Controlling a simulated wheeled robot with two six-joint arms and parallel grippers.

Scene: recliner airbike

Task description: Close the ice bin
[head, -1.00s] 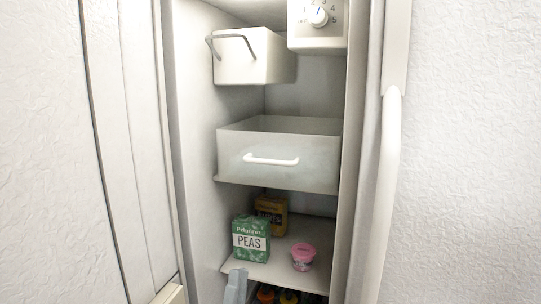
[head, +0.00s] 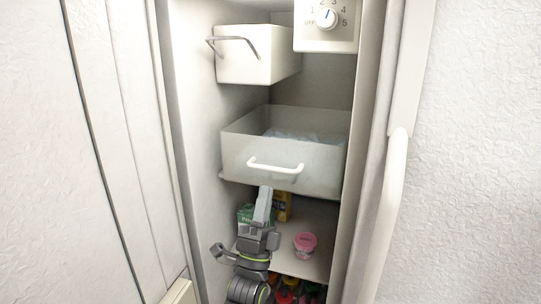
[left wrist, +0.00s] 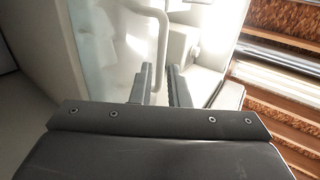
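The ice bin (head: 237,150) is a frosted, open-topped drawer in the freezer, with pale bluish contents visible inside. It stands forward, with open space behind its front panel. Its white bar handle (head: 275,167) is on the front. My left gripper (head: 264,192) points up just below the handle in the head view. In the left wrist view the handle (left wrist: 162,40) runs toward the gap between my two fingers (left wrist: 159,85), which stand a little apart. I cannot tell whether they touch it. My right gripper is not in view.
A white box with a wire arm (head: 250,55) hangs above, beside a control dial (head: 326,18). On the shelf below are a green box (head: 246,212), partly hidden by my gripper, a yellow box (head: 284,206) and a pink tub (head: 305,244). The freezer walls are close on both sides.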

